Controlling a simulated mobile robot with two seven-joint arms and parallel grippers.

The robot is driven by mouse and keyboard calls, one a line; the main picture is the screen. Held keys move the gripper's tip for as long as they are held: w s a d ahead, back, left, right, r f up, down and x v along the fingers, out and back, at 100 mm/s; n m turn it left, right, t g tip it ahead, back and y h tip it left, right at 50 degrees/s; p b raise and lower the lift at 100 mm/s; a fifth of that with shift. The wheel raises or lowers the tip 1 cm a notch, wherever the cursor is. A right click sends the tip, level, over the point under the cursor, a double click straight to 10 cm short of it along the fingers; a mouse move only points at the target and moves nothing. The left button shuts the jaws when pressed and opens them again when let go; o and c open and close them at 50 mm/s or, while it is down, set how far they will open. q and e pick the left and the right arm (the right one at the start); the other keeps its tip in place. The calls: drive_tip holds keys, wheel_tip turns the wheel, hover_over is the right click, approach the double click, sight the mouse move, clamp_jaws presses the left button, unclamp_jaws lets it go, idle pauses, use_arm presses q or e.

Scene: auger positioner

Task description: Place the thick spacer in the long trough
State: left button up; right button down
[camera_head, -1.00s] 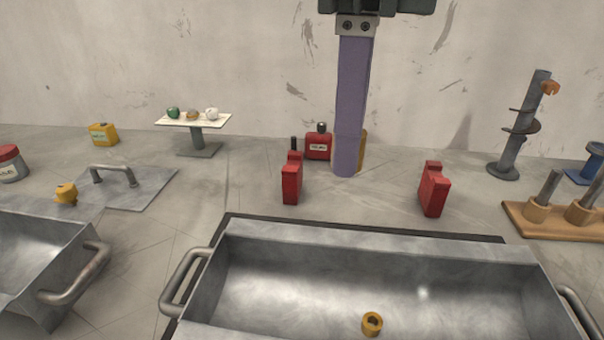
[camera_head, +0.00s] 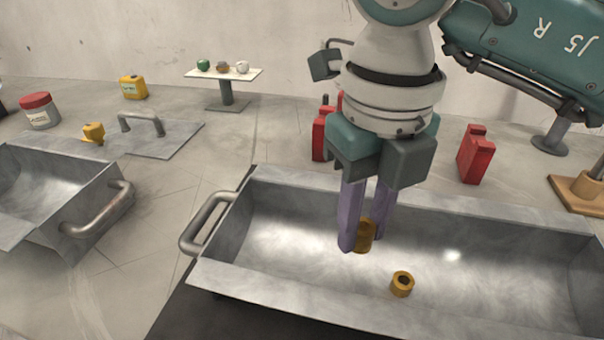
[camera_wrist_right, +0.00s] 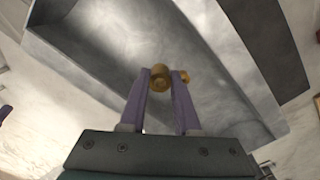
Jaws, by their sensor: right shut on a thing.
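My right gripper (camera_head: 365,240) is inside the long trough (camera_head: 285,292), shut on a yellow-brown spacer (camera_head: 363,238). One purple finger partly hides the spacer in the head view. In the right wrist view the spacer (camera_wrist_right: 161,77) shows between the fingertips (camera_wrist_right: 162,76). I cannot tell whether it touches the trough floor. A smaller yellow ring spacer (camera_head: 402,284) stands on the trough floor, in front and to the right. In the right wrist view it (camera_wrist_right: 185,76) peeks out beside the right finger. My left gripper does not show.
A second metal trough (camera_head: 50,195) with a handle stands at the left. Behind are a flat plate with a handle (camera_head: 140,122), red blocks (camera_head: 475,154), a small table with balls (camera_head: 225,74) and a wooden base (camera_head: 580,192). The right half of the long trough is clear.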

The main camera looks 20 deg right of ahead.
sight(352, 279)
wheel_tip(352, 279, down, 7)
drive_tip(key=shift+r+b, duration=0.2)
drive_tip(key=shift+b, duration=0.15)
drive_tip(key=shift+f, duration=0.1)
drive_tip(key=c, duration=1.1)
unclamp_jaws()
drive_tip(key=shift+f, duration=0.1)
drive_tip(key=o, duration=0.5)
drive_tip(key=shift+r, duration=0.4)
wheel_tip(352, 279, up, 12)
drive_tip(key=shift+f+p, duration=0.15)
drive_tip(key=shift+p, duration=0.5)
